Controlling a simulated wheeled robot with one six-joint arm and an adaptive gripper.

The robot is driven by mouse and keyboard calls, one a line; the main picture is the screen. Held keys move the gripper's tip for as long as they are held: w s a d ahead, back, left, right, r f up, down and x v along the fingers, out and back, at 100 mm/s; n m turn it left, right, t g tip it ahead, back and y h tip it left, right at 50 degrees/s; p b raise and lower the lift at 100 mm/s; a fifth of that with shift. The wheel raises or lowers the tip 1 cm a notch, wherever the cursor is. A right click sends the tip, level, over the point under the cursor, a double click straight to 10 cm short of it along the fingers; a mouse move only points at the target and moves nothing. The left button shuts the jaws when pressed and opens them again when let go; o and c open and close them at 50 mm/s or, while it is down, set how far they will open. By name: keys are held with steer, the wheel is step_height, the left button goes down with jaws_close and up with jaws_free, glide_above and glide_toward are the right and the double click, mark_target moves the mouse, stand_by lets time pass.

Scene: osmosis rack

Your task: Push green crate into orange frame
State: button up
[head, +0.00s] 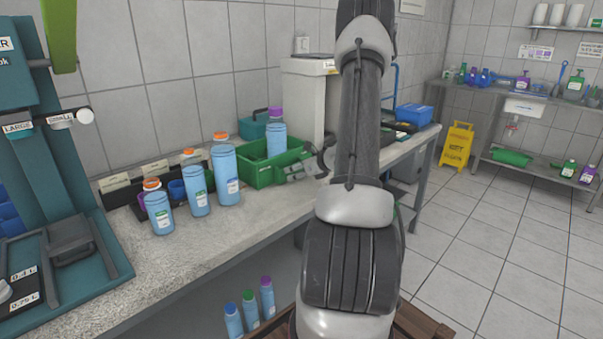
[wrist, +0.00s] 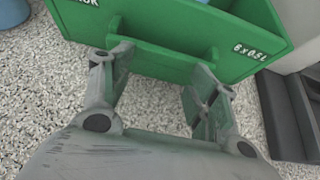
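The green crate (head: 256,177) stands on the speckled counter near the wall, with a blue, purple-capped bottle (head: 276,133) in it. In the wrist view the crate's near wall (wrist: 160,62) spans the top, with white lettering at its corners. My gripper (head: 310,168) is at the crate's right end in the head view. I cannot make out an orange frame in either view.
Several blue bottles (head: 197,190) stand left of the crate, close to it. A teal dispenser (head: 75,215) is at the far left. A white machine (head: 303,100) stands behind my arm. A dark edged piece (wrist: 286,115) lies right of my gripper. The counter front is clear.

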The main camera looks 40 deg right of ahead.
mark_target(287, 155)
steer(key=shift+w, duration=0.2)
steer(key=shift+w+a, duration=0.15)
steer(key=shift+w, duration=1.3)
steer(key=shift+w+a, duration=0.15)
steer(key=shift+w, duration=1.25)
steer(key=shift+w+a, duration=0.2)
steer(key=shift+w, duration=2.9)
steer(key=shift+w, duration=0.5)
steer(key=v, duration=0.8)
steer(key=shift+s+a, duration=0.1)
steer(key=shift+f, duration=0.1)
